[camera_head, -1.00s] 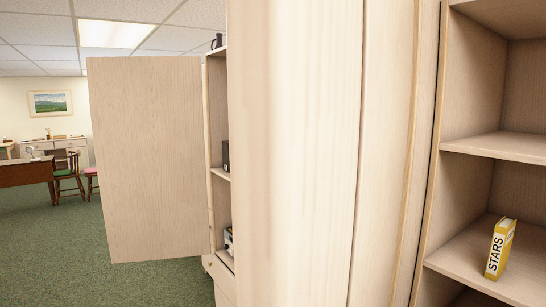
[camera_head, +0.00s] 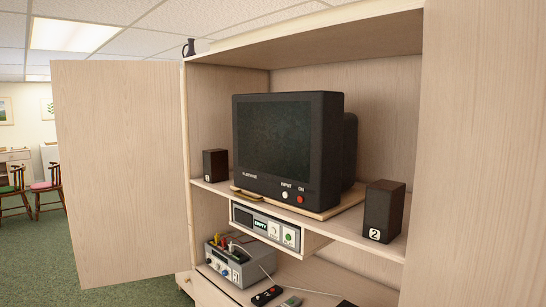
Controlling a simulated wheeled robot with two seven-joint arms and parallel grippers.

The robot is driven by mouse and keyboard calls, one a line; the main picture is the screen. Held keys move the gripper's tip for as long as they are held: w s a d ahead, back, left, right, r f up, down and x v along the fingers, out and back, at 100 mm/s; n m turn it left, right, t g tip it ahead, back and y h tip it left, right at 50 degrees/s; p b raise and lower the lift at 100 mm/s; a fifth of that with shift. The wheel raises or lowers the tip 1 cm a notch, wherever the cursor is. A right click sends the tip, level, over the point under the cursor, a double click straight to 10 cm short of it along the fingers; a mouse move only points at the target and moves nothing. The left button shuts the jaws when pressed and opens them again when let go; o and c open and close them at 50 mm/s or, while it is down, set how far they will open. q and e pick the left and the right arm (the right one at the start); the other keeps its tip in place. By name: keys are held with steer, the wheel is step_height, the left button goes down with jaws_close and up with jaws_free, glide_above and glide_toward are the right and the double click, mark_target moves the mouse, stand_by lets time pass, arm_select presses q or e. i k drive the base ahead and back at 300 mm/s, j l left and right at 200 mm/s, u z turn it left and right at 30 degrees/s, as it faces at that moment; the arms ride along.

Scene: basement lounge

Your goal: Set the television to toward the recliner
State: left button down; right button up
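A dark box-shaped television (camera_head: 287,140) stands on the main shelf of a pale wooden cabinet (camera_head: 230,82). Its screen is dark and faces out of the cabinet, angled a little to the left in the picture. Under it is a light wooden board (camera_head: 330,207) with a brass-coloured handle or tab (camera_head: 243,192) at its front left. A white INPUT button and a red ON button show on its front. No recliner shows. Neither gripper is in view.
The left cabinet door (camera_head: 118,165) stands wide open. Small speakers (camera_head: 215,165) and (camera_head: 384,210) flank the television. A display unit (camera_head: 267,228) hangs below the shelf. A grey box with cables (camera_head: 235,258) and remotes (camera_head: 267,295) lie lower. Green carpet (camera_head: 45,255) is clear at left.

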mark_target(305, 143)
steer(key=i+l, duration=0.15)
steer(key=j+z, duration=0.15)
steer(key=z, duration=0.3)
steer(key=i+j+z, duration=0.1)
steer(key=z, duration=0.3)
steer(key=i+j+z, duration=0.1)
steer(key=j+z, duration=1.65)
steer(key=k+j+z, duration=0.1)
steer(key=j+z, duration=0.3)
steer(key=j, duration=0.2)
steer(key=j+z, duration=0.1)
steer(key=j, duration=0.3)
steer(key=j+u, duration=0.1)
steer(key=u, duration=0.75)
steer(key=i+u, duration=0.15)
steer(key=u, duration=0.3)
steer(key=j+u, duration=0.1)
steer(key=u, duration=0.3)
steer(key=i+u, duration=0.1)
steer(key=u, duration=0.35)
